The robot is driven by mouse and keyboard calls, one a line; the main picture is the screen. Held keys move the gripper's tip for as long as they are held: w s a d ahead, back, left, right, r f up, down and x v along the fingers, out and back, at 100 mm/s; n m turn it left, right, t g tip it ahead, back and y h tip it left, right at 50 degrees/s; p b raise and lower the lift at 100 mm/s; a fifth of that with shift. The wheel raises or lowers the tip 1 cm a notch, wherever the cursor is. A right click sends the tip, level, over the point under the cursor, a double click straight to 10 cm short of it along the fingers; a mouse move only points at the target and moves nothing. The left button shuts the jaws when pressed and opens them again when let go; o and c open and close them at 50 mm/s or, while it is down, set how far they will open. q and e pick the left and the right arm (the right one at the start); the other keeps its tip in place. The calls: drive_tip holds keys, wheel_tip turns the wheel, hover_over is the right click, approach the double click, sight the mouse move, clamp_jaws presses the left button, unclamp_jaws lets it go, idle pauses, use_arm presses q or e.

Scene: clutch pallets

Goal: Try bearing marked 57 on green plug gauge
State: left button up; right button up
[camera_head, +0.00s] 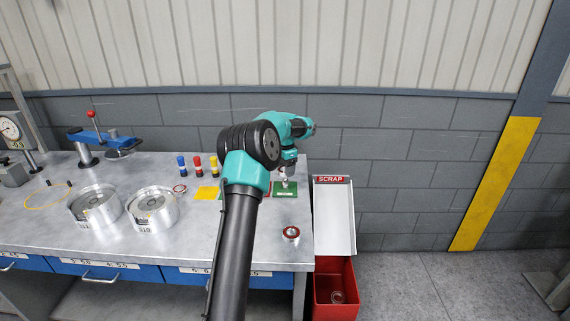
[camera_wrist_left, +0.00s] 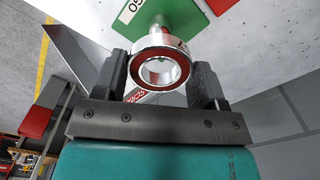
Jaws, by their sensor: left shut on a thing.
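My left gripper (camera_head: 286,172) is over the green plate (camera_head: 290,192) near the right end of the bench. In the left wrist view its two dark fingers (camera_wrist_left: 160,80) are shut on a silver bearing (camera_wrist_left: 136,66) with a red inner ring. A bright metal post stands on the green plate (camera_wrist_left: 203,12) just beyond the bearing. I take it for the green plug gauge (camera_wrist_left: 156,24). The bearing overlaps the post's near part, so I cannot tell whether they touch. The bearing's number cannot be read. My right gripper is not in view.
Another bearing (camera_head: 291,233) lies near the bench's right front edge. The scrap chute (camera_head: 335,215) and red bin (camera_head: 324,290) stand just right of the bench. Blue, red and yellow upright pieces (camera_head: 197,167) and two round metal trays (camera_head: 152,208) are to the left.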

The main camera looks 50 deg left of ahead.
use_arm(q)
drive_tip(key=shift+f, duration=0.95)
drive_tip(key=shift+f, duration=0.45)
idle(1.2)
drive_tip(key=o, duration=1.2)
idle(0.4)
wheel_tip(320, 180, up, 9)
idle(1.2)
idle(0.4)
